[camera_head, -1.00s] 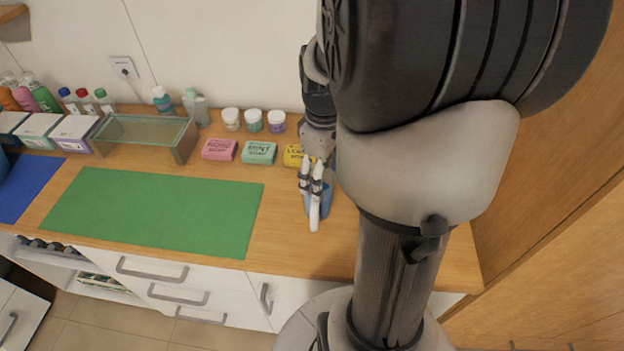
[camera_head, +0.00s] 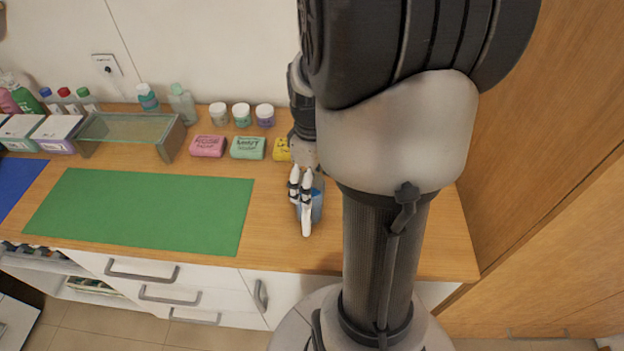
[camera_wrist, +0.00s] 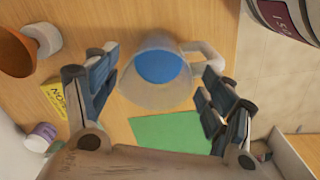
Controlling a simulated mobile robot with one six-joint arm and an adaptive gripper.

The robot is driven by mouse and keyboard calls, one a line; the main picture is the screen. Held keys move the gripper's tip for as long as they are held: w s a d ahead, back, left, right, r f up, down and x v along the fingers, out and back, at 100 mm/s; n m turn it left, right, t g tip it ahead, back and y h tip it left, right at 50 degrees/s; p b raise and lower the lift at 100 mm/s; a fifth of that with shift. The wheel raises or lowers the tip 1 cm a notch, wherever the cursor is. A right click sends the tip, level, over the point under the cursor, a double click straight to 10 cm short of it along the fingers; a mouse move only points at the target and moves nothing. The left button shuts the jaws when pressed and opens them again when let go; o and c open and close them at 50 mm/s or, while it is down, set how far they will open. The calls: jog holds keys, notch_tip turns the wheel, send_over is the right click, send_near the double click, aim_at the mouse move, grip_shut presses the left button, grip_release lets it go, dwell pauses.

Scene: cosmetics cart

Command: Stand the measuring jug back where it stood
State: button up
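The measuring jug (camera_wrist: 128,82) is clear, with blue liquid inside. In the wrist view I look down into its round mouth; its pale handle (camera_wrist: 208,52) points right. In the head view the jug (camera_head: 317,206) is on the wooden counter right of the green mat, partly hidden by my gripper (camera_head: 301,190). In the wrist view my gripper (camera_wrist: 155,65) is open, one finger each side of the jug. The right finger is close to the handle; I cannot tell whether it touches. The jug looks upright.
A yellow box (camera_head: 281,150), a green box (camera_head: 248,147) and a pink box (camera_head: 208,146) line the back, with several jars behind. The green mat (camera_head: 140,210) lies left, bare. An orange-brown funnel-like thing (camera_wrist: 14,52) shows in the wrist view. A wooden wall (camera_head: 540,170) stands right.

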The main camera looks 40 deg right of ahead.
jog(key=shift+o, duration=0.5)
notch_tip(320, 180, up, 12)
jog(key=p, duration=0.4)
jog(key=shift+r, duration=0.2)
